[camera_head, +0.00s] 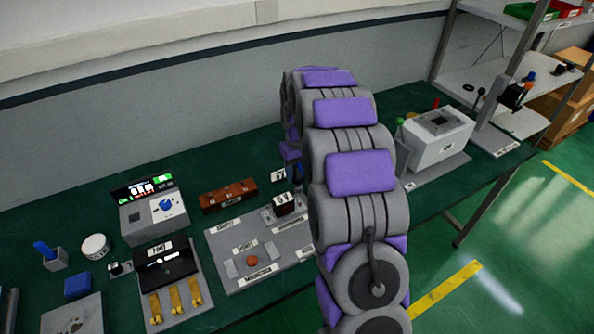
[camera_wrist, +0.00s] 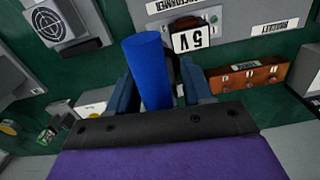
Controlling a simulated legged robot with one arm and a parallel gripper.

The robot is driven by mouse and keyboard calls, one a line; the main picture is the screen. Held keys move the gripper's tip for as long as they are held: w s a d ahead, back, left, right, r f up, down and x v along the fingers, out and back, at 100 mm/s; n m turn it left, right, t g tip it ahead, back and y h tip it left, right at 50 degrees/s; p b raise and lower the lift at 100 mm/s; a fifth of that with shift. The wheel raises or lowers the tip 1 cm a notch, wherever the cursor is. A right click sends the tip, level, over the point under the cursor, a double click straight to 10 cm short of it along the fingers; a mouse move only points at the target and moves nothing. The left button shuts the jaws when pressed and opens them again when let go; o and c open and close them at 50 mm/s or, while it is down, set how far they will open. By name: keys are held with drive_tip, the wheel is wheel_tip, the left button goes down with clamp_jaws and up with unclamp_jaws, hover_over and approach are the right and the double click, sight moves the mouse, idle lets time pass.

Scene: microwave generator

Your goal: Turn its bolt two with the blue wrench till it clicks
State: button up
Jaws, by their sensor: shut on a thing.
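In the wrist view, my gripper (camera_wrist: 157,88) is shut on an upright-looking blue cylinder (camera_wrist: 148,65), which I take to be the handle of the blue wrench. The handle's far end and the wrench head are hidden. The brown block (camera_wrist: 262,78) with a row of bolts lies to the right of the gripper, apart from it. In the head view, the brown block (camera_head: 228,195) lies on the green bench, left of my arm. Its bolts are too small there to read their numbers. My gripper is mostly hidden behind my arm in that view.
A dark 5V block (camera_head: 285,204) stands close to the gripper, on a grey labelled board (camera_head: 250,275). A box with a blue knob (camera_head: 166,205) and a fuse panel (camera_head: 165,262) stand at left. A white machine (camera_head: 437,138) stands right of my arm.

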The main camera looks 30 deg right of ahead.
sight(301, 178)
drive_tip(key=shift+d, duration=0.35)
drive_tip(key=shift+a+f, duration=0.15)
drive_tip(key=shift+f, duration=0.15)
drive_tip(key=shift+d+f, duration=0.1)
drive_tip(key=shift+d, duration=0.15)
drive_tip(key=shift+a+f, duration=0.1)
drive_tip(key=shift+f, duration=2.8)
